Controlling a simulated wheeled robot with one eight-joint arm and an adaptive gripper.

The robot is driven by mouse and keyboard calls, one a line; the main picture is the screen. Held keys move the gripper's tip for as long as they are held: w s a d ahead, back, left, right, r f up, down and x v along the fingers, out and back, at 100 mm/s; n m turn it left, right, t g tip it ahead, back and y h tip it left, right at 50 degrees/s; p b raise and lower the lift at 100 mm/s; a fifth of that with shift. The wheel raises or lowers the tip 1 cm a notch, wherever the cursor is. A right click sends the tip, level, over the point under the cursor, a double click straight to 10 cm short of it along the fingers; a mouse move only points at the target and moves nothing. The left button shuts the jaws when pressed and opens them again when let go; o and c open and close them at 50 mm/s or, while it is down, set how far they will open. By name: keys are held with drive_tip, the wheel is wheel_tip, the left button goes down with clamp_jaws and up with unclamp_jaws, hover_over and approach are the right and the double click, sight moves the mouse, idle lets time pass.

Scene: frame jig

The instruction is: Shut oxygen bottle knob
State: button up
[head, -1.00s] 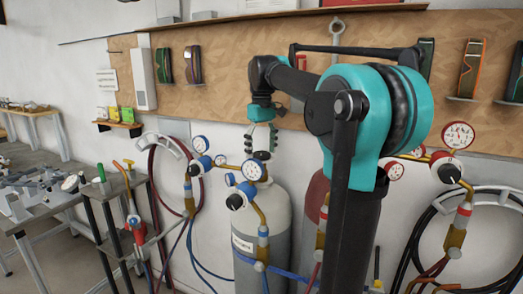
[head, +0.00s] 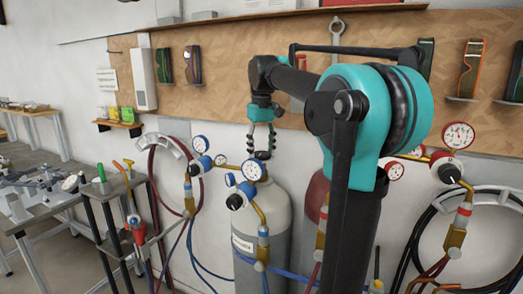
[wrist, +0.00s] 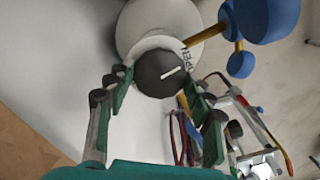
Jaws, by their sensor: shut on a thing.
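The grey oxygen bottle (head: 270,212) stands against the wall in the head view, below my gripper (head: 262,155). Its dark round knob (wrist: 158,74) has a white line and sits on the bottle's pale top in the wrist view. Beside it on the pale ring is the word OPEN (wrist: 187,61). My gripper (wrist: 160,84) points down, its green-padded fingers on either side of the knob and shut on it.
A dark red bottle (head: 316,195) is at the right. A metal workbench (head: 50,195) is at the left.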

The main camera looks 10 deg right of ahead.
drive_tip(key=m, duration=1.3)
drive_tip(key=shift+m, duration=0.3)
drive_tip(key=m, duration=1.3)
drive_tip(key=shift+m, duration=0.3)
drive_tip(key=m, duration=0.9)
